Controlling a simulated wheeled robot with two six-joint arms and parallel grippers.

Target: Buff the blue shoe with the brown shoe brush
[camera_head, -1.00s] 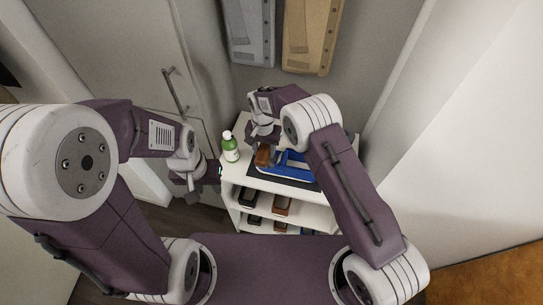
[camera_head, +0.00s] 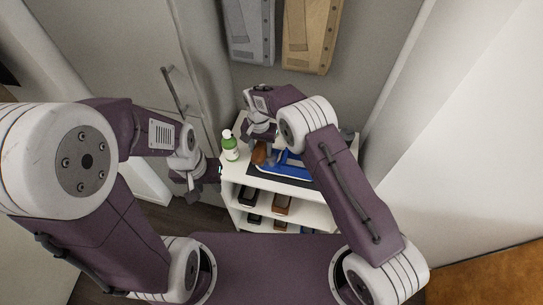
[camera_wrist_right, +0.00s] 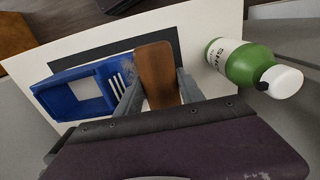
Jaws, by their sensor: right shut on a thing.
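The blue shoe (camera_head: 292,170) lies on a dark mat (camera_head: 268,180) on top of a white shelf unit. It also shows in the right wrist view (camera_wrist_right: 62,98). My right gripper (camera_wrist_right: 158,92) is shut on the brown shoe brush (camera_wrist_right: 156,66), with one finger on each side of it. In the head view the brush (camera_head: 260,154) is at the left end of the shoe; I cannot tell whether they touch. The right arm hides part of the shoe. My left gripper (camera_head: 207,182) hangs left of the shelf, away from the shoe; its jaw opening is unclear.
A green bottle with a white cap (camera_head: 229,146) stands on the left of the shelf top, close to the right gripper. Several shoes stand on the lower shelves (camera_head: 312,216). A door with a handle (camera_head: 174,90) is at the left, and garments (camera_head: 310,35) hang behind.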

